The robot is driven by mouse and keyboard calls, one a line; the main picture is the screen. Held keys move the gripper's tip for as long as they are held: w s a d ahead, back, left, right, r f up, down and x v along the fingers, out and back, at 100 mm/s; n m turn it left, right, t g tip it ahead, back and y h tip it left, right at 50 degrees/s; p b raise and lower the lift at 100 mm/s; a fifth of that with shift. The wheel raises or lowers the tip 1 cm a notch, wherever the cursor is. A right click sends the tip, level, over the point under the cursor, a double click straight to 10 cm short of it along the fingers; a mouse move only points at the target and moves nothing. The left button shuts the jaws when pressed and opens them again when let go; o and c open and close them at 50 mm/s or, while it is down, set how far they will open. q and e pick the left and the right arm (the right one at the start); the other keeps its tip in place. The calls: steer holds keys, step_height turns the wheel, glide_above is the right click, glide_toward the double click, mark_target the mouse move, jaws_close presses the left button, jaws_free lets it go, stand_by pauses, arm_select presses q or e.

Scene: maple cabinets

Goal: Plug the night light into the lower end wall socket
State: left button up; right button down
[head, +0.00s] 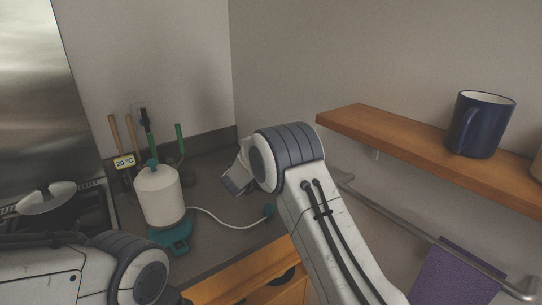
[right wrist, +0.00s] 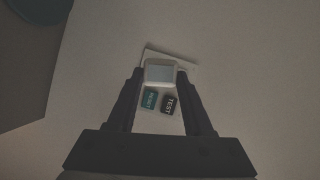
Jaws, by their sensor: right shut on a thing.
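In the right wrist view my right gripper (right wrist: 160,80) is shut on the small white night light (right wrist: 160,70), one finger on each side. The night light is in front of the upper part of a pale socket plate (right wrist: 165,54) on the wall. Below it on the plate are a green RESET button (right wrist: 150,99) and a black TEST button (right wrist: 169,104). The night light hides the plate behind it, so I cannot tell whether it touches. In the head view my right wrist hides the fingers and this plate. My left gripper is out of frame; only its arm shows.
A white canister (head: 158,195) stands on a teal base, with a white cord running across the counter. A wooden shelf (head: 400,138) with a blue mug (head: 480,124) is at right, above a rail and purple towel (head: 455,275).

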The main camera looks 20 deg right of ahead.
steer(key=m+h, duration=0.1)
steer(key=m, duration=0.1)
steer(key=w+a+m+g+h, duration=0.1)
steer(key=m, duration=0.1)
steer(key=shift+w+f+b, duration=0.1)
steer(key=shift+f+b, duration=0.1)
steer(key=shift+b, duration=0.1)
steer(key=shift+w+d+p, duration=0.2)
steer(key=shift+w+d, duration=0.15)
steer(key=shift+d, duration=0.55)
steer(key=shift+w+d+p, duration=0.2)
steer(key=shift+w+d, duration=0.1)
steer(key=shift+d, duration=0.6)
steer(key=shift+w+d+p, duration=0.2)
steer(key=shift+w+d, duration=0.15)
steer(key=shift+d, duration=0.55)
steer(key=shift+b, duration=0.4)
steer(key=shift+b, duration=0.75)
steer(key=shift+w+d, duration=0.15)
steer(key=shift+d, duration=0.35)
stand_by(0.4)
